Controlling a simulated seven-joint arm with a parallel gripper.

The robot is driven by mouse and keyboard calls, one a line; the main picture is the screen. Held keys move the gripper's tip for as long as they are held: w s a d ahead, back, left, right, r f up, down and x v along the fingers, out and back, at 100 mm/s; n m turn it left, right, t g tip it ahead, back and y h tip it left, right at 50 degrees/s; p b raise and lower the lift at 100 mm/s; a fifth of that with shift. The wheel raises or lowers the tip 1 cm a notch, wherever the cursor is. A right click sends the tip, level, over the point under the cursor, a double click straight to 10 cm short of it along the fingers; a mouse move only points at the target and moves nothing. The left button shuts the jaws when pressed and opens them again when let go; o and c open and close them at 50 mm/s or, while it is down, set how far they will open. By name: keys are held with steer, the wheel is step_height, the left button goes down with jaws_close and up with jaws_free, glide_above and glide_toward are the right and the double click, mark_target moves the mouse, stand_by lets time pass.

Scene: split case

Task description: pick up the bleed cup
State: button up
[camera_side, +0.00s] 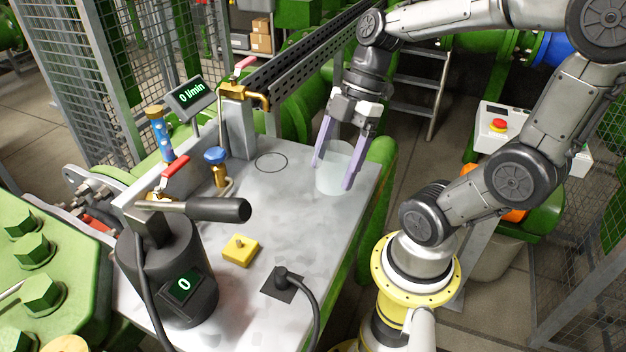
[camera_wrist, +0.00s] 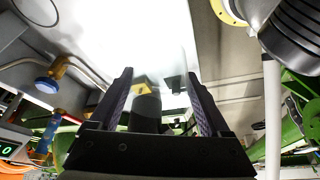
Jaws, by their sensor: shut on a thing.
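The bleed cup (camera_side: 332,181) is a clear, pale cup at the right back part of the grey bench in the side view. It looks upright. My gripper (camera_side: 334,173) points down with its two purple fingers on either side of the cup, shut on it. The cup's bottom is at or very near the bench top; I cannot tell if there is a gap. In the wrist view my gripper's fingers (camera_wrist: 161,100) stand apart, and the clear cup between them is hard to make out.
A drawn black circle (camera_side: 271,162) lies on the bench left of the cup, near a blue-knobbed valve (camera_side: 216,156). A yellow block (camera_side: 240,250), a black cable plug (camera_side: 283,281) and a dark hand pump (camera_side: 168,270) stand nearer. The bench's middle is clear.

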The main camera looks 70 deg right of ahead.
steer(key=s+r, duration=0.4)
steer(key=s, duration=0.5)
